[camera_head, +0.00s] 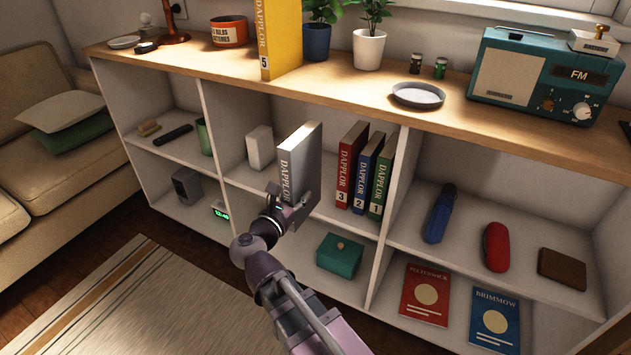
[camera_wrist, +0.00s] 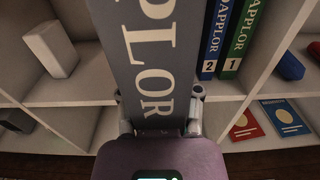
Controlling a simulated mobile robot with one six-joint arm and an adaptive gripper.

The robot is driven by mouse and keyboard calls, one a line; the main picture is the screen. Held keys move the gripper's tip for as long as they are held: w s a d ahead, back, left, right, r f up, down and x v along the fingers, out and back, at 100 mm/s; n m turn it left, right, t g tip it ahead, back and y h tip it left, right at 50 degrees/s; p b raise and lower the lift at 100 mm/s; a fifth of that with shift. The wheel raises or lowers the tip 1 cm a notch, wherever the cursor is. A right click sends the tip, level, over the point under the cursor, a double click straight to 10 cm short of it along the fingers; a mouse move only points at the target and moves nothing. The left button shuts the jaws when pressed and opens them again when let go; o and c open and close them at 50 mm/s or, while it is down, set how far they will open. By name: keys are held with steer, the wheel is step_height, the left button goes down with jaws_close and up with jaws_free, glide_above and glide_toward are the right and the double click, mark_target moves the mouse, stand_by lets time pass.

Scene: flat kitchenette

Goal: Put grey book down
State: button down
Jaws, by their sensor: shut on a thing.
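The grey book (camera_head: 300,160), with DAPPLOR in pale letters on its spine, is upright in the middle shelf bay, left of the other books. My gripper (camera_head: 292,207) is shut on its lower part, at the front of the shelf. In the wrist view the grey book (camera_wrist: 150,60) rises from between the fingers of my gripper (camera_wrist: 160,115).
Red (camera_head: 350,165), blue (camera_head: 367,172) and green (camera_head: 381,175) books stand right of it, with a gap between. A white block (camera_head: 260,147) stands to its left. Below are a teal box (camera_head: 340,256) and a clock (camera_head: 220,211). A yellow book (camera_head: 280,38) stands on the top.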

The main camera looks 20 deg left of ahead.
steer(key=shift+a, duration=0.1)
stand_by(0.3)
steer(key=shift+w, duration=0.55)
steer(key=w+d+f+b, duration=0.1)
steer(key=w+f+b, duration=0.2)
steer(key=w, duration=1.5)
steer(key=shift+d, duration=0.4)
steer(key=shift+w+f, duration=0.1)
steer(key=shift+f, duration=0.05)
step_height(320, 180, down, 3)
steer(key=b, duration=0.3)
steer(key=shift+w+f+b, duration=0.2)
steer(key=shift+f+b, duration=0.15)
steer(key=shift+b, duration=0.15)
steer(key=shift+f, duration=0.1)
